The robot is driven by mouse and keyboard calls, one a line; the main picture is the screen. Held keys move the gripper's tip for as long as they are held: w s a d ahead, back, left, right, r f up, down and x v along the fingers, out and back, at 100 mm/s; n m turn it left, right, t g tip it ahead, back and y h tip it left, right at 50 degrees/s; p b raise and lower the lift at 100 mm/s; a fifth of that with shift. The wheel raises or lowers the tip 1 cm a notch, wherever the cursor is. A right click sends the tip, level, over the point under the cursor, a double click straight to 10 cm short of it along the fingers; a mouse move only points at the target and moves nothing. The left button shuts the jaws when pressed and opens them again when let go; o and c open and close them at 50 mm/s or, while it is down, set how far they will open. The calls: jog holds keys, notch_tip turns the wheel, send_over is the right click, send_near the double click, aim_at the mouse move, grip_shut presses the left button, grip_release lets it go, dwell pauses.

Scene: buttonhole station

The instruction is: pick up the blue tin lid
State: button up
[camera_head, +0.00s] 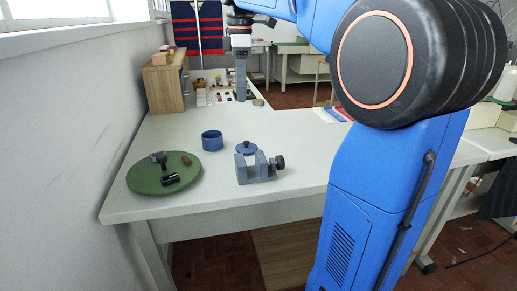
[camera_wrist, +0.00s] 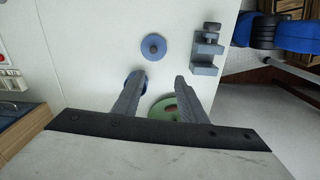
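The blue tin lid (camera_head: 246,147), a round disc with a small knob, lies on the grey table just behind the grey vise in the head view. It also shows whole in the wrist view (camera_wrist: 153,47), beyond the fingertips. The open blue tin (camera_head: 212,140) stands to its left; in the wrist view it is partly hidden by a finger. My gripper (camera_head: 240,97) points down over the far part of the table, well above and apart from the lid. In the wrist view its two fingers (camera_wrist: 160,78) are spread with nothing between them.
The grey vise (camera_head: 258,170) with a dark knob stands close in front of the lid. A green round mat (camera_head: 140,184) at the left holds small dark tools and a brown piece. A wooden box (camera_head: 165,84) stands at the back left.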

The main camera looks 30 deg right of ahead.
aim_at(246, 141)
jog(key=shift+n, duration=0.5)
jog(key=f, duration=0.5)
jog(key=w+d+f, duration=0.1)
jog(key=f, duration=0.5)
jog(key=d+f, duration=0.1)
jog(key=f, duration=0.5)
jog(key=shift+w, duration=0.2)
grip_shut()
